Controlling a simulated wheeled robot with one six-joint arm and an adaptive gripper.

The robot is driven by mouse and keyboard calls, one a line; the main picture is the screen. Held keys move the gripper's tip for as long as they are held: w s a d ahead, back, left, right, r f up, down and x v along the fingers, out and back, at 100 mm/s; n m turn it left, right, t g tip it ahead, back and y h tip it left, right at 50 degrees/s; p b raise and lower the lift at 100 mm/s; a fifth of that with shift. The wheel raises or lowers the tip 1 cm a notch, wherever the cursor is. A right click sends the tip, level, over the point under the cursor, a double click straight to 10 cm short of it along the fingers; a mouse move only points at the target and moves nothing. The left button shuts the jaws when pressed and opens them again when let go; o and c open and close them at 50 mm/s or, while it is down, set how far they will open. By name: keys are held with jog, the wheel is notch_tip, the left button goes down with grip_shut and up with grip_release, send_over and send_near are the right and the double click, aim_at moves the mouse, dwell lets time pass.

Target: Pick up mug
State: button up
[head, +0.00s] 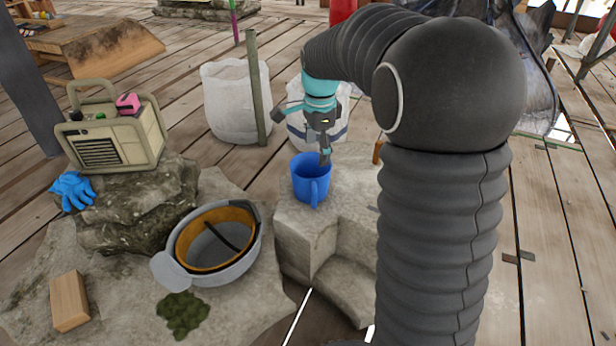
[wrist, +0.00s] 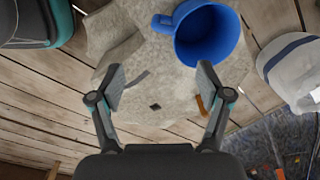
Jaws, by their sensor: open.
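The blue mug (head: 308,180) stands upright on a pale stone block (head: 300,232), its handle towards the camera in the head view. In the wrist view the mug (wrist: 206,36) shows its open mouth near the top, with the handle at its left. My gripper (head: 325,158) is at the mug's far right side in the head view. In the wrist view my gripper (wrist: 160,82) is open with nothing between its fingers. The mug lies beyond the fingertips, nearer the right finger. Whether that finger touches the mug, I cannot tell.
A hard hat (head: 215,245) lies open side up on the rock at left. A radio (head: 112,135), a blue glove (head: 73,190) and a wooden block (head: 69,301) are farther left. White sacks (head: 236,105) stand behind the block. An orange-brown item (head: 377,152) is right of the mug.

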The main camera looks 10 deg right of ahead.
aim_at(313, 185)
jog(key=shift+m, duration=0.3)
jog(key=f+b, duration=0.1)
jog(key=f, duration=0.3)
jog(key=w+f, duration=0.1)
jog(key=f, duration=0.4)
jog(key=f+b, duration=0.1)
jog(key=f, duration=0.4)
jog(key=shift+w+a+f+b, duration=0.2)
jog(key=shift+w+f+b, duration=0.05)
jog(key=shift+w+b, duration=0.1)
grip_shut()
jog(key=shift+r, duration=0.2)
